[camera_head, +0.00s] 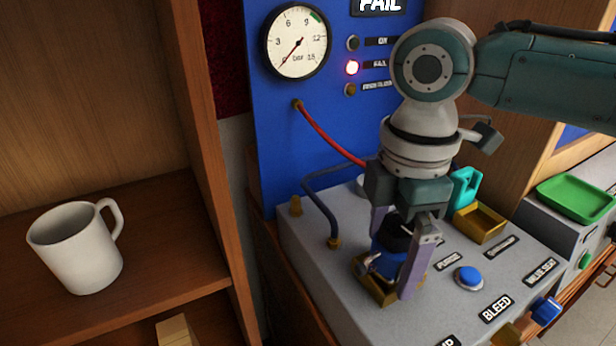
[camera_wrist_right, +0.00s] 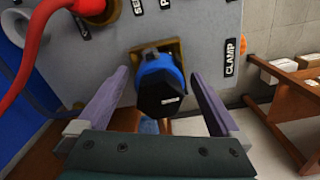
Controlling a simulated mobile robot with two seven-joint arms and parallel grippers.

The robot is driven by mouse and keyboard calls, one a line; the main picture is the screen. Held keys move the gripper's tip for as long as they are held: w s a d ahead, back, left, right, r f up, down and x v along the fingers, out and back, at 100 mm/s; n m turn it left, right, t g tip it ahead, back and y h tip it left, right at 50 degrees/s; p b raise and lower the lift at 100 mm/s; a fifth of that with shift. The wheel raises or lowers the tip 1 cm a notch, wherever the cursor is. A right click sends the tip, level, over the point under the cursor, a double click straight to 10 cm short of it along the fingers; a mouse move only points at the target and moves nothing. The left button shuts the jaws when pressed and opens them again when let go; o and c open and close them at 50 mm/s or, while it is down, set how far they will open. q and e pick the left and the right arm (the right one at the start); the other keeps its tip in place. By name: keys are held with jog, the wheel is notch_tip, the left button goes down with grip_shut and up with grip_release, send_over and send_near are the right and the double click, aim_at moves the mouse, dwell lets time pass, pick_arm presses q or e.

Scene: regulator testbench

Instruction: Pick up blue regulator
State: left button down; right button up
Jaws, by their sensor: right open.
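The blue regulator (camera_head: 385,262) sits in a brass-coloured holder (camera_head: 375,288) on the grey bench top. My right gripper (camera_head: 393,258) points down over it, open, with one purple finger on either side. In the right wrist view the regulator (camera_wrist_right: 158,75), blue with a black faceted cap, lies between the two spread fingers of my right gripper (camera_wrist_right: 161,82). Gaps show on both sides, so the fingers look apart from it. In the head view the gripper hides part of the regulator. My left gripper is not in view.
A blue panel (camera_head: 275,125) with a pressure gauge (camera_head: 297,42) and a lit red lamp (camera_head: 352,67) stands behind. A red hose (camera_head: 330,140) runs close to the gripper. A blue button (camera_head: 468,277), an empty brass holder (camera_head: 480,222) and a green tray (camera_head: 577,199) lie right. A white mug (camera_head: 80,250) stands left.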

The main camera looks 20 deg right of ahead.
grip_shut()
dwell(0.7)
jog(key=shift+r, duration=0.1)
